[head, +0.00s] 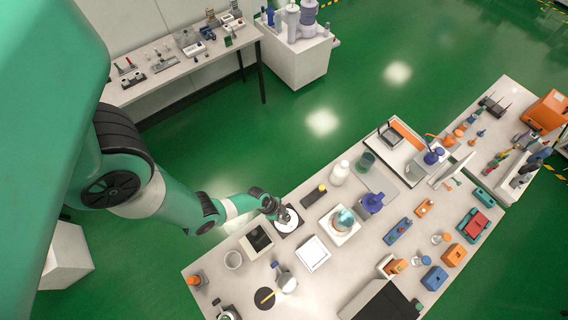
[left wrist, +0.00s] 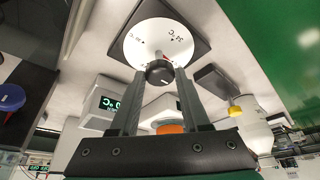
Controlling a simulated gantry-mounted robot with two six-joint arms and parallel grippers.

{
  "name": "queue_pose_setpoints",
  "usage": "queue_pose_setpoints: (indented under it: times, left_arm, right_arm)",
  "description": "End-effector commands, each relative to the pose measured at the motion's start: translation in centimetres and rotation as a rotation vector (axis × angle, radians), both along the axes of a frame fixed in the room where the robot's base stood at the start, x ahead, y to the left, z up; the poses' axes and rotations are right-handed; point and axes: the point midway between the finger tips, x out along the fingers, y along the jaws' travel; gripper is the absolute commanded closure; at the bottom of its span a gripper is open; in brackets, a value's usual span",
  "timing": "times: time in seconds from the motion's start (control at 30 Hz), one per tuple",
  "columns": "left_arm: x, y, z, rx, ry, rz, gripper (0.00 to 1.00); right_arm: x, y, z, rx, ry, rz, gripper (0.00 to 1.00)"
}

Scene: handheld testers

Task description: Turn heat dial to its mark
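The heat dial is a round white plate (left wrist: 135,45) with printed °C markings on a dark square base. It has a dark knob (left wrist: 159,73) at its centre and a small red mark just beside the knob. In the head view the white dial (head: 291,224) sits near the table's left edge, partly hidden by my gripper. My left gripper (head: 281,214) is over the dial. In the left wrist view its two fingers (left wrist: 160,78) stand on either side of the knob; whether they press on it I cannot tell. My right gripper is not in view.
Close to the dial are a dark-topped device (head: 257,241), a white square plate (head: 313,254) and a black-and-yellow device (head: 315,196). Many more instruments crowd the table to the right.

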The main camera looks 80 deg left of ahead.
Motion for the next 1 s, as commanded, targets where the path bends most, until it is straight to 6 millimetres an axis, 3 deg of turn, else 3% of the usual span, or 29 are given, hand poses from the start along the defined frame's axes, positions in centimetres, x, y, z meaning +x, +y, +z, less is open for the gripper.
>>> queue_pose_setpoints:
  times: [0.03, 0.17, 0.2, 0.63, 1.0]
  left_arm:
    - [0.0, 0.0, 0.0, 0.000, 0.000, 0.000, 0.75]
    - [0.0, 0.0, 0.0, 0.000, 0.000, 0.000, 0.98]
    - [0.0, 0.0, 0.0, 0.000, 0.000, 0.000, 1.00]
    - [-0.1, -0.1, 0.0, 0.001, 0.001, 0.066, 1.00]
    - [0.0, -0.5, 0.1, 0.003, -0.001, 0.332, 1.00]
  right_arm:
    - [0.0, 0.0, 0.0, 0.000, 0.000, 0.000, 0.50]
    - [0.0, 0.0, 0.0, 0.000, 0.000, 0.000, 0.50]
    - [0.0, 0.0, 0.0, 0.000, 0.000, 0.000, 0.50]
    - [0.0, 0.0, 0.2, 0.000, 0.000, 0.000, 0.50]
    - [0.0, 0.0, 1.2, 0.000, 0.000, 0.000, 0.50]
